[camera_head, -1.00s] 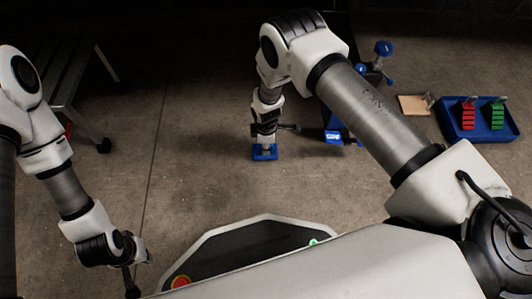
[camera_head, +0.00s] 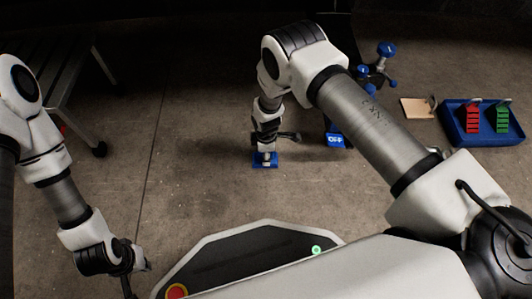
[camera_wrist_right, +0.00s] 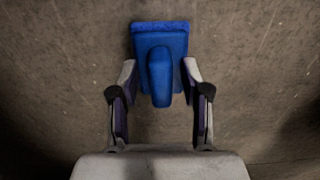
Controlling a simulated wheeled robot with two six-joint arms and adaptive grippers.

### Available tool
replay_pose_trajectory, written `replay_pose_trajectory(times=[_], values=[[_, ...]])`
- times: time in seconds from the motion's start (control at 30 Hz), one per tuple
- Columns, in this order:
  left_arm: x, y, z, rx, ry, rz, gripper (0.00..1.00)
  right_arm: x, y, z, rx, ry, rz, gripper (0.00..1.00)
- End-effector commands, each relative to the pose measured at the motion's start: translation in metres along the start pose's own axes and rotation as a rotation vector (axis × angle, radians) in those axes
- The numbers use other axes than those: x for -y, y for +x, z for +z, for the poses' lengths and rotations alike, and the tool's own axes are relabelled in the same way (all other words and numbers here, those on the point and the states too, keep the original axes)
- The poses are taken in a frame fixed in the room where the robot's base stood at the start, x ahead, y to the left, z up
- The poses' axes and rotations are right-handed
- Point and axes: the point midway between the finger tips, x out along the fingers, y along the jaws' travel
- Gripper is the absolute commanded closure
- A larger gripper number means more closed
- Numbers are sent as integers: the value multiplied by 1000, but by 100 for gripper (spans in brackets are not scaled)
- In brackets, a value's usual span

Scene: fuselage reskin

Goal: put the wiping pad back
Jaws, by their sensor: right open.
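The wiping pad is a blue flat block with a raised blue grip on top (camera_wrist_right: 160,75). In the head view the pad (camera_head: 264,161) is low over or on the concrete floor, just below my right gripper (camera_head: 265,149). In the right wrist view my right gripper (camera_wrist_right: 160,100) is open, with one finger on each side of the pad's raised grip and a visible gap at both sides. My left gripper (camera_head: 127,284) hangs at the lower left, away from the pad, and its fingers are too small and dark to read.
A blue tray (camera_head: 455,138) with a red and a green ribbed block stands at the right. A tan square board (camera_head: 416,108) lies beside it. A blue part marked OFF (camera_head: 335,140) is right of the pad. A bench (camera_head: 75,75) stands at the left. The floor between is clear.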

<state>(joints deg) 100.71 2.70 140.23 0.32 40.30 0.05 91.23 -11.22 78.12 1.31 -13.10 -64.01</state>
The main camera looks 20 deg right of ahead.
Motion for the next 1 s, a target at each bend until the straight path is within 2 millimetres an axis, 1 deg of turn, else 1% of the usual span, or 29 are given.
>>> replay_pose_trajectory(times=[0.07, 0.17, 0.3, 0.4, 0.5, 0.63, 0.87, 0.93, 0.97, 1.0], values=[[0, -6, 1, 2, -1, 0, 100, 0, -8, 0, 0, 0, 1, 53], [0, -22, 2, 5, 0, 1, 100, -1, -28, 0, 0, 0, 2, 53], [-1, -51, 3, 9, 5, 1, 100, 0, -68, 0, 0, -1, 1, 53], [-1, -68, 4, 12, 9, 2, 100, 0, -93, 0, 0, 0, 1, 53], [-2, -80, 4, 14, 12, 2, 100, 0, -112, 0, 0, -1, 1, 53], [-2, -86, 4, 14, 12, 2, 100, 0, -123, 0, 0, 0, 0, 53], [-2, -84, 4, 15, 12, 2, 100, 2, -122, 2, 1, 11, -1, 53], [-2, -84, 4, 14, 12, 2, 100, 12, -119, 16, 8, 77, -2, 53], [-2, -84, 4, 14, 12, 2, 100, 21, -117, 26, 12, 130, -2, 53], [-2, -84, 4, 14, 12, 2, 100, 37, -114, 44, 19, 223, -2, 53]])
